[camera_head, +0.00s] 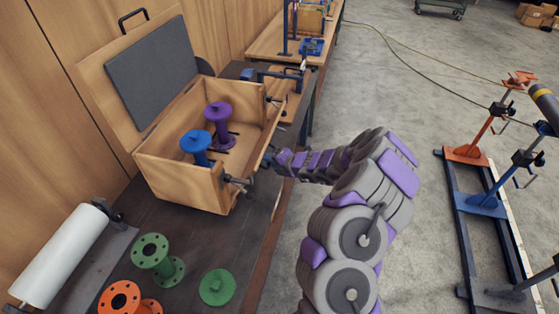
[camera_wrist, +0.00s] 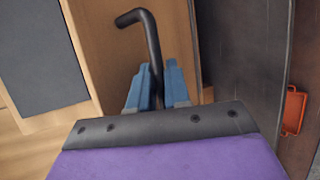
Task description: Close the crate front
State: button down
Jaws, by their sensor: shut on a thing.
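The wooden crate (camera_head: 180,181) stands on the dark bench, its lid (camera_head: 150,75) with grey lining raised at the back left. A blue spool (camera_head: 196,145) and a purple spool (camera_head: 218,115) stand inside. The crate's front is on the right side, towards my arm; its exact angle is hard to tell. My gripper (camera_head: 270,160) is at that side. In the wrist view, the blue fingers of my gripper (camera_wrist: 158,88) are shut on a bent black handle (camera_wrist: 148,38), with a wooden panel (camera_wrist: 110,40) behind it. My arm partly hides the front.
Black clamps (camera_head: 238,181) sit at the crate's front corners. Green flanged parts (camera_head: 152,253), an orange one (camera_head: 119,298) and a white roll (camera_head: 62,255) lie nearer on the bench. Pipe stands (camera_head: 483,203) are at the right, with open floor between.

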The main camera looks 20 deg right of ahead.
aim_at(262, 154)
jog(key=a+r+p, duration=0.1)
jog(key=p, duration=0.1)
jog(key=w+a+r+g+h+p, duration=0.1)
jog(key=shift+w+a+r+p, duration=0.25)
jog(key=shift+w+a+p, duration=0.05)
jog(key=shift+p, duration=0.1)
jog(key=w+a+r+n+g+h+p, duration=0.1)
jog(key=w+a+h+p, duration=0.1)
jog(key=p, duration=0.4)
jog(key=shift+a+r+g, duration=0.2)
jog(key=shift+g, duration=0.2)
jog(key=w+a+g+h+p, duration=0.1)
jog(key=p, duration=0.3)
jog(key=shift+a, duration=0.35)
jog(key=c, duration=1.4)
grip_release()
jog(key=shift+w+a, duration=0.1)
jog(key=shift+w, duration=0.05)
jog(key=shift+c, duration=0.2)
jog(key=shift+w+f, duration=0.1)
jog(key=shift+w, duration=0.05)
jog(key=shift+a, duration=0.1)
jog(key=shift+r, duration=0.25)
